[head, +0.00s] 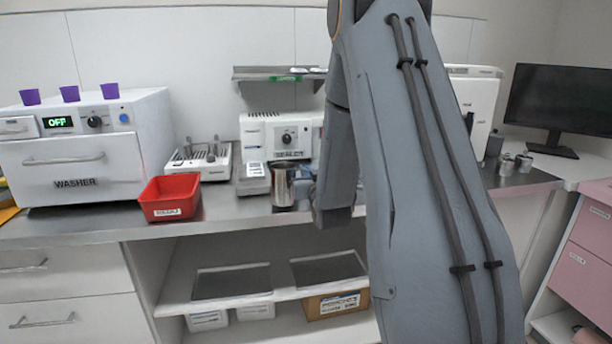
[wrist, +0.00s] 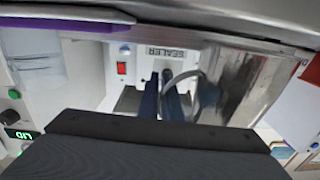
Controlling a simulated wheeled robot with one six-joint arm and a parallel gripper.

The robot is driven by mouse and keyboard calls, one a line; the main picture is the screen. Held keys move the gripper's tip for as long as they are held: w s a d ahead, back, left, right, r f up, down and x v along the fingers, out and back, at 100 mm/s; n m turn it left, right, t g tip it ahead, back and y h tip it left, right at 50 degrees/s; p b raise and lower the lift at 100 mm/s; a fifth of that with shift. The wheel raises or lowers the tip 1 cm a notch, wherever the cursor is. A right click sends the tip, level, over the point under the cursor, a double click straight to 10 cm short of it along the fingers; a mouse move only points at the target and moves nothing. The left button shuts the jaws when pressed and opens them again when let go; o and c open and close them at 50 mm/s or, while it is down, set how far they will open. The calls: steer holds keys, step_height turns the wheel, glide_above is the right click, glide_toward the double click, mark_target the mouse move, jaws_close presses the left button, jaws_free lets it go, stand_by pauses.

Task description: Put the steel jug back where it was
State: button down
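The steel jug (head: 283,187) is upright at the counter's front, before the white sealer. I cannot tell whether its base touches the counter. In the wrist view the shiny jug (wrist: 243,88) fills the upper right, its curved handle pointing left. My gripper (wrist: 166,98) has its two dark blue fingers close together, with the end of the handle between them, so it looks shut on the handle. In the head view my gripper (head: 316,190) is just right of the jug, partly hidden by my arm.
The steel counter (head: 235,213) holds a red bin (head: 170,197), a washer (head: 85,150) with purple cups on top, a small rack device (head: 200,160) and the sealer (head: 285,135). Small metal cups (head: 524,163) stand at right near a monitor (head: 562,100). A shelf (head: 283,77) hangs above.

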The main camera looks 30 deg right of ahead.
steer(key=shift+f, duration=0.55)
steer(key=shift+a+f, duration=0.1)
steer(key=shift+f, duration=0.05)
steer(key=c, duration=1.9)
jaws_free()
steer(key=shift+c, duration=0.2)
